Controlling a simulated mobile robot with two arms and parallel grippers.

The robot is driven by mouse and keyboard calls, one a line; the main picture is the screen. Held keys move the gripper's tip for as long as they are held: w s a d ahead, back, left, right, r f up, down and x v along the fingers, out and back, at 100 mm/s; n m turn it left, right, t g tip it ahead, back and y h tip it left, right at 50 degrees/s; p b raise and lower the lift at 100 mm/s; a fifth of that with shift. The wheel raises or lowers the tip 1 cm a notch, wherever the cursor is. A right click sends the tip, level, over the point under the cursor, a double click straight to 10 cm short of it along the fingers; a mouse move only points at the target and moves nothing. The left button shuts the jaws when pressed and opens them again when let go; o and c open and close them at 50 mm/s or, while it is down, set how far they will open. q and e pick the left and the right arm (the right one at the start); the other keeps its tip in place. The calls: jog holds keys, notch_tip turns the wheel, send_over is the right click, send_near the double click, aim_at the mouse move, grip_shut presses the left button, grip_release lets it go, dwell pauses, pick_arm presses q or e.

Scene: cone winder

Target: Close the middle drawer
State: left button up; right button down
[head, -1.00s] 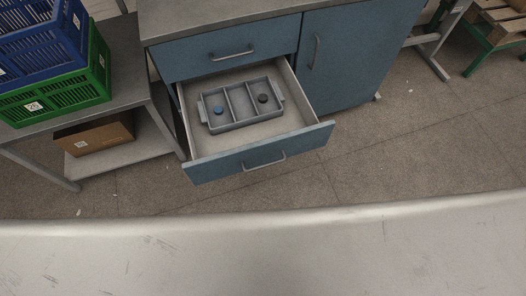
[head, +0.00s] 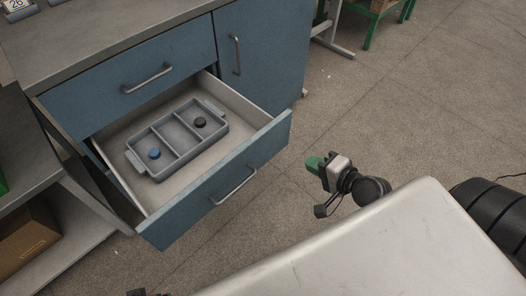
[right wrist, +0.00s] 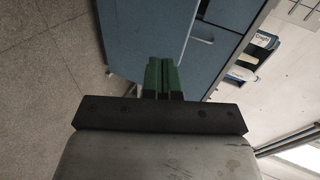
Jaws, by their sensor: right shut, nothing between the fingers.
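The middle drawer (head: 212,196) is pulled far out of the blue cabinet in the head view. Its blue front carries a grey bar handle (head: 233,187). Inside lies a grey divided tray (head: 180,140) with a blue round piece (head: 154,153) and a dark round piece (head: 200,122). My right gripper (head: 312,163), with green fingers, is to the right of the drawer front, apart from it and from the handle. In the right wrist view its fingers (right wrist: 163,80) are together and empty, pointing towards blue cabinet panels. My left gripper is not clearly seen.
A shut drawer (head: 130,88) sits above the open one, and a shut cabinet door (head: 265,50) stands right of it. A pale metal surface (head: 350,250) lies in front. A cardboard box (head: 25,240) is on a low shelf at left.

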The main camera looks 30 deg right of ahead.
notch_tip(320, 180, up, 3)
jog(key=a, duration=0.1)
jog(key=b, duration=0.2)
send_near(265, 134)
jog(key=shift+t+y, duration=0.4)
jog(key=x, duration=0.2)
jog(key=f+x, duration=0.1)
jog(key=x, duration=0.3)
jog(key=shift+d+f, duration=0.25)
pick_arm(q)
notch_tip(265, 134, up, 7)
jog(key=shift+s+a, duration=0.25)
jog(key=shift+a, duration=0.05)
pick_arm(e)
jog(key=shift+w+a, duration=0.25)
jog(key=shift+w, duration=0.25)
pick_arm(q)
jog(key=shift+f, duration=0.1)
